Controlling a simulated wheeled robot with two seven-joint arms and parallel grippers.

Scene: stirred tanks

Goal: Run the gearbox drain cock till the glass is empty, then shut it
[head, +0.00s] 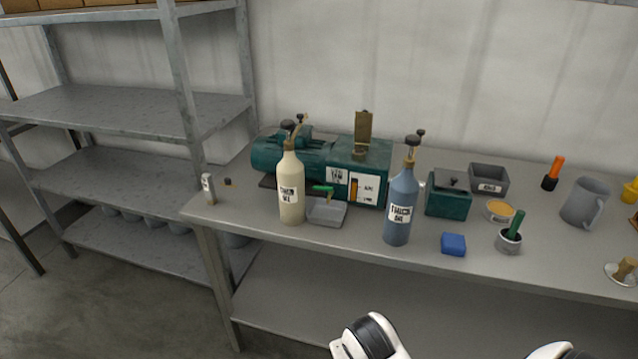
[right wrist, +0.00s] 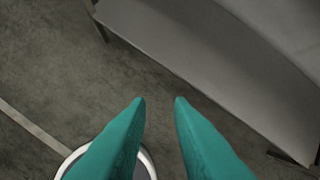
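The dark green gearbox (head: 372,156) stands at the back of the bench, with a hinged brass-coloured cap raised on top. Its drain cock (head: 323,189) has a green handle on the front, low down, lying roughly sideways. A narrow sight glass (head: 354,189) beside the labels shows amber; its exact level is too small to read. A grey tray (head: 327,214) sits below the cock, partly behind the cream bottle. My right gripper (right wrist: 160,100) shows two teal fingers apart, empty, above the floor in front of the bench. My left gripper is not in view.
A cream oil bottle (head: 291,190) and a blue oil bottle (head: 401,208) stand in front of the gearbox, either side of the cock. A green box (head: 448,203), blue block (head: 453,245) and grey jug (head: 584,203) are to the right. Shelving (head: 120,112) stands left.

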